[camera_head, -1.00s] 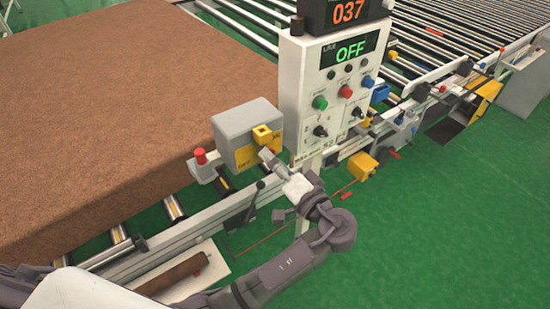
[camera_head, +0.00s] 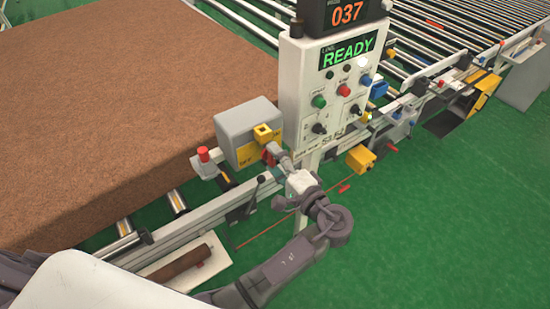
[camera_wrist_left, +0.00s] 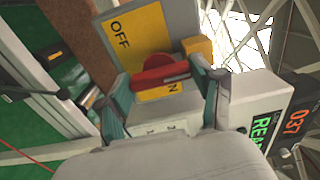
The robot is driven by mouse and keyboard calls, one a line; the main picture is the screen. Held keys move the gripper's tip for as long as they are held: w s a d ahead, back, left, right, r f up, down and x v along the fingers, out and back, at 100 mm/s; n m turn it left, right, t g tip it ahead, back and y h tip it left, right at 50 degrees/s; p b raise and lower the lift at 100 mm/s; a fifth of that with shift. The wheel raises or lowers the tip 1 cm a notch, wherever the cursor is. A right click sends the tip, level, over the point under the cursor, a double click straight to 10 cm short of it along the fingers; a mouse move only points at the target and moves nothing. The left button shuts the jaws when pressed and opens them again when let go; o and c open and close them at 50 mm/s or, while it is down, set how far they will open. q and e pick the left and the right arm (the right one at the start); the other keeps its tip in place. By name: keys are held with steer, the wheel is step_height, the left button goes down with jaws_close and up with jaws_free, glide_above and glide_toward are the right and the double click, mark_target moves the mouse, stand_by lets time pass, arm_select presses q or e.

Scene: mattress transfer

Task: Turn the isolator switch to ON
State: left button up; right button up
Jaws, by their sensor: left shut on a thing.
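The isolator is a grey box (camera_head: 250,122) with a yellow plate (camera_head: 241,156) on its front, mounted on the conveyor's side rail beside the mattress. My left gripper (camera_head: 273,156) is at the front of this box. In the left wrist view its fingers (camera_wrist_left: 163,92) are shut on the red switch handle (camera_wrist_left: 160,73), one finger on each side. "OFF" on the yellow plate (camera_wrist_left: 142,33) is clear of the handle. The control panel display (camera_head: 347,51) reads "READY" in green. My right gripper is not in view.
The brown mattress (camera_head: 110,110) lies on rollers at left. The control panel (camera_head: 318,95) with knobs and buttons stands just right of the isolator. A red button (camera_head: 203,154) sits left of it. A yellow box (camera_head: 360,158) is at lower right, with open green floor beyond.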

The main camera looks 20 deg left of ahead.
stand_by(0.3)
arm_select(q)
steer(key=o, duration=1.1)
steer(key=shift+o, duration=0.2)
